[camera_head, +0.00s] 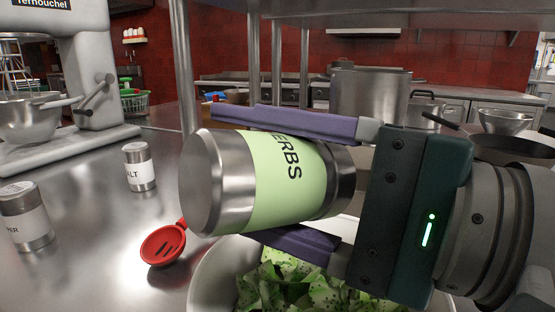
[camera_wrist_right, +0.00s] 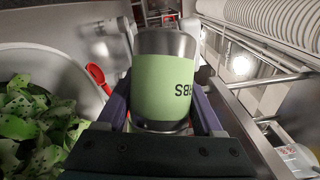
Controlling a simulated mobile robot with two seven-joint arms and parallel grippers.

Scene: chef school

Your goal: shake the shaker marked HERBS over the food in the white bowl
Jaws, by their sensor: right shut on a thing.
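A steel shaker with a light green label reading ERBS (camera_head: 285,178) lies nearly sideways in my right gripper (camera_head: 295,180), its end toward the left. The gripper's purple fingers are shut on it, one above and one below. The shaker also shows in the right wrist view (camera_wrist_right: 162,85) between the fingers. The white bowl (camera_head: 205,285) is below the shaker and gripper, partly cut off by the frame edge. Chopped green leaves with dark specks (camera_head: 285,285) lie in it; they also show at left in the right wrist view (camera_wrist_right: 35,125). My left gripper is not in view.
A SALT shaker (camera_head: 139,166) and a shaker marked PER (camera_head: 27,216) stand on the steel counter at left. A stand mixer (camera_head: 85,70) is at back left. A large pot (camera_head: 369,92) and a dark pan (camera_head: 515,150) are behind.

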